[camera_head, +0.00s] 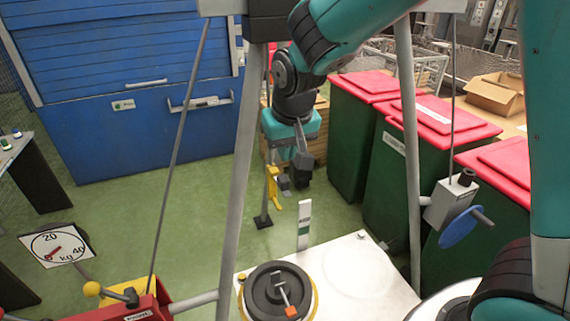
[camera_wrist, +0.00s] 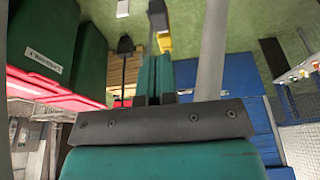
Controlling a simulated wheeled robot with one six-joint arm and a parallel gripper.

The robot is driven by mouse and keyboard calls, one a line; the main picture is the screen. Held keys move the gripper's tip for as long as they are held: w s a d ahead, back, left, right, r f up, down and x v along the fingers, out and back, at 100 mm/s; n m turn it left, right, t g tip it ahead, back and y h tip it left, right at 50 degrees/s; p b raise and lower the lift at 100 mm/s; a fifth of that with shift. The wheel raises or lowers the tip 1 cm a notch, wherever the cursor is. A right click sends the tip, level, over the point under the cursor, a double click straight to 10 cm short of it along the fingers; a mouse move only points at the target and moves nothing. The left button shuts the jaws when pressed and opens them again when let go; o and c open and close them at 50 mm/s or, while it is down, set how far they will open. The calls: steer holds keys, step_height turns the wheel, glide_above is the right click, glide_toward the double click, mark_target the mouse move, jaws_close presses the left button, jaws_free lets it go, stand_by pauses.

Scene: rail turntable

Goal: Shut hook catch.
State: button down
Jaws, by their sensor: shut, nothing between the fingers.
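My gripper (camera_head: 294,181) hangs shut and empty in the middle of the head view, above the green floor. A yellow hook-like piece (camera_head: 274,187) on a thin grey post with a black foot shows just left of its fingertips; I cannot tell whether they touch. The yellow piece (camera_wrist: 165,44) also shows beyond my fingers in the wrist view. A lever with an orange tip (camera_head: 290,311) lies on the round dark hub (camera_head: 262,288) of the turntable, well below my gripper in the picture. I cannot tell which of these is the hook catch, or its state.
Grey frame legs (camera_head: 241,170) stand left and right of my arm. Green bins with red lids (camera_head: 446,119) line the right, and a blue shutter cabinet (camera_head: 130,110) is behind left. A blue handwheel (camera_head: 460,227) juts out at right. A kg dial (camera_head: 56,244) stands left.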

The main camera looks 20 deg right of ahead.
mark_target(283, 178)
steer(key=x, duration=0.2)
steer(key=s+p+x, duration=0.1)
steer(key=x, duration=0.2)
steer(key=shift+f+p, duration=0.3)
steer(key=shift+f, duration=0.1)
steer(key=shift+a+f, duration=0.1)
